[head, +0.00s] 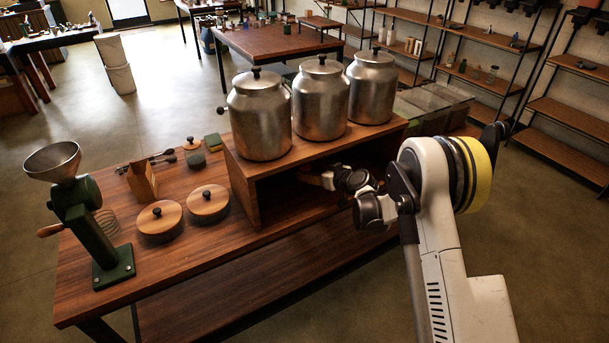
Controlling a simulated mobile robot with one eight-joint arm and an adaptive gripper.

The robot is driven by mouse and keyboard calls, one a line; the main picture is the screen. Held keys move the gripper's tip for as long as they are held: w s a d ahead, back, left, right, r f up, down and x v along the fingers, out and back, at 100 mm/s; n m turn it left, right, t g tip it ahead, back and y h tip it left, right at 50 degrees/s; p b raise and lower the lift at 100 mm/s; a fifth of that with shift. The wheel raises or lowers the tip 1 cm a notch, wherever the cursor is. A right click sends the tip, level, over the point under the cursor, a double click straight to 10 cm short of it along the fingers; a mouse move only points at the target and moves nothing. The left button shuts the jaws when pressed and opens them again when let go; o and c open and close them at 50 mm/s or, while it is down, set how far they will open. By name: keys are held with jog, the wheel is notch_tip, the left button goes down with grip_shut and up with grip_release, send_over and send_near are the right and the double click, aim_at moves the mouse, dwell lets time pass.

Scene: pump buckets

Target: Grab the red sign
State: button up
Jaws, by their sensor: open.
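I see no red sign in the head view. My arm reaches from the right into the dark open compartment of a wooden box shelf (243,190) on the wooden table. My gripper (309,177) is at the arm's far end, inside this compartment below the shelf top. It is small and in shadow, so its fingertips are hard to make out. The gripper is open, and nothing is seen between its fingers. The back and right part of the compartment are dark or hidden behind my arm.
Several metal canisters (320,100) with black knobs stand on the shelf top. Left of the shelf are two wooden-lidded pots (208,201), a wooden block (142,182) and a green grinder (93,225). The table (190,260) front is clear. Wall shelving (490,85) stands behind, right.

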aim_at(306, 166)
jog(key=b+x, duration=0.1)
jog(key=x, duration=0.1)
jog(key=b+x, duration=0.1)
jog(key=x, duration=0.2)
jog(key=shift+a+r, duration=0.1)
jog(key=shift+r, duration=0.15)
jog(key=c, duration=1.2)
jog(key=shift+r, duration=0.1)
